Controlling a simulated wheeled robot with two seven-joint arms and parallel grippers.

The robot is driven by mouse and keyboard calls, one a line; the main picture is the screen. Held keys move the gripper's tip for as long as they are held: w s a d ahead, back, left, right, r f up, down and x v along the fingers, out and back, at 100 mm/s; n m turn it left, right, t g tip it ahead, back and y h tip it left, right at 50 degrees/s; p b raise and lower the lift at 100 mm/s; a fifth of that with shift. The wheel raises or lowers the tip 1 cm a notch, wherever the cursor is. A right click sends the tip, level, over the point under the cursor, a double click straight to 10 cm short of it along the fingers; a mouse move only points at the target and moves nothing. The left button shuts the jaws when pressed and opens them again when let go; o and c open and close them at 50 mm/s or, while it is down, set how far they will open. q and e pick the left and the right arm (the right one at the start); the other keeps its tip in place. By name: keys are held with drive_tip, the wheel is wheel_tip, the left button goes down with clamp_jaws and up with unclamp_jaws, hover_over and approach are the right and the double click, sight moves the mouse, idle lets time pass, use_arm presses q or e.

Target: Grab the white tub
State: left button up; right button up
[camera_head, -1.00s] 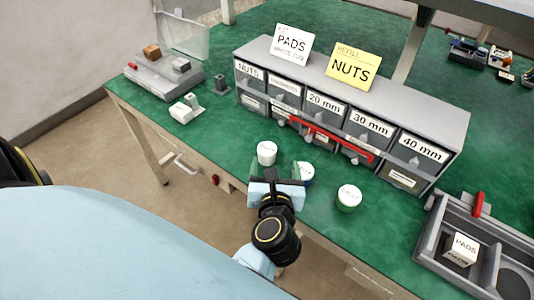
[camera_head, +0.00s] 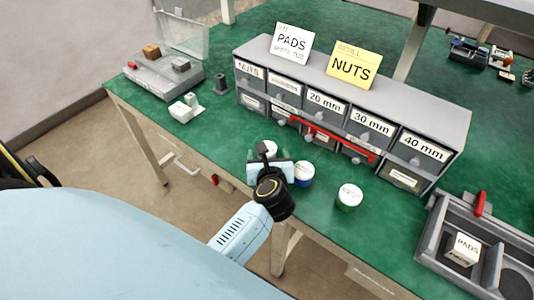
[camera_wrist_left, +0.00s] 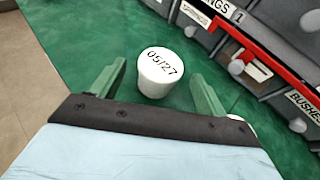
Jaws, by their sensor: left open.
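The white tub (camera_wrist_left: 160,72) stands upright in the left wrist view, with "05/27" on its lid. In the head view only part of the white tub (camera_head: 271,147) shows behind my left gripper (camera_head: 269,160). My left gripper also shows in the left wrist view (camera_wrist_left: 158,76), open, with one green finger on each side of the tub and green gaps between. I cannot tell how far the fingers reach along it. My right gripper is not in view.
A white-lidded blue tub (camera_head: 304,173) stands close right of my gripper, and a white-lidded green tub (camera_head: 349,196) farther right. A grey drawer cabinet (camera_head: 345,105) with a red bar (camera_head: 333,140) is behind. A grey tray (camera_head: 432,232) is at right.

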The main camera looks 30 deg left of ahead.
use_arm(q)
drive_tip(key=shift+x, duration=1.15)
drive_tip(key=shift+d, duration=0.1)
drive_tip(key=c, duration=1.1)
